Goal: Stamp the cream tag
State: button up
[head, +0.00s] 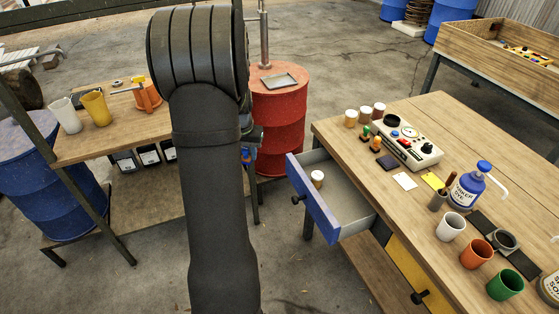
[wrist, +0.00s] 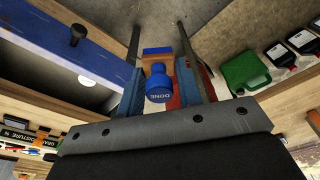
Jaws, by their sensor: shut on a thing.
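My gripper (wrist: 172,78) is shut on a blue stamp (wrist: 158,86) with a wooden block and the word DONE on its knob. In the head view the blue stamp (head: 247,157) shows small beside my arm, which hides most of the gripper. It is held in the air, left of the right-hand workbench and its open drawer. The cream tag (head: 404,181) lies flat on that workbench, left of a yellow tag (head: 432,181). A dark pad (head: 387,162) lies just behind the cream tag. A green-handled stamp (head: 366,132) and an orange-handled stamp (head: 377,145) stand near it.
The blue-fronted drawer (head: 328,203) stands open with a small jar (head: 317,178) inside. A control box (head: 408,143), dye bottle (head: 470,184) and several cups, including a white cup (head: 450,227), crowd the bench. A red barrel (head: 279,115) stands behind my arm.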

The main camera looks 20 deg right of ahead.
jog(key=w+a+r+n, duration=0.1)
jog(key=w+a+r, duration=0.1)
jog(key=w+a, duration=0.35)
jog(key=s+d+r+m, duration=0.1)
jog(key=d+r+m, duration=0.1)
jog(key=d, duration=1)
jog(key=m+g, duration=0.1)
jog(key=m, duration=0.5)
send_over(407, 179)
jog(key=shift+s+a+f+h, duration=0.1)
jog(key=shift+a+f+h, duration=0.05)
jog(key=shift+f, duration=0.3)
jog(key=shift+s+a+f+h, duration=0.1)
jog(key=shift+a+f+h, duration=0.05)
jog(key=shift+f, duration=2.95)
jog(key=shift+f, duration=0.6)
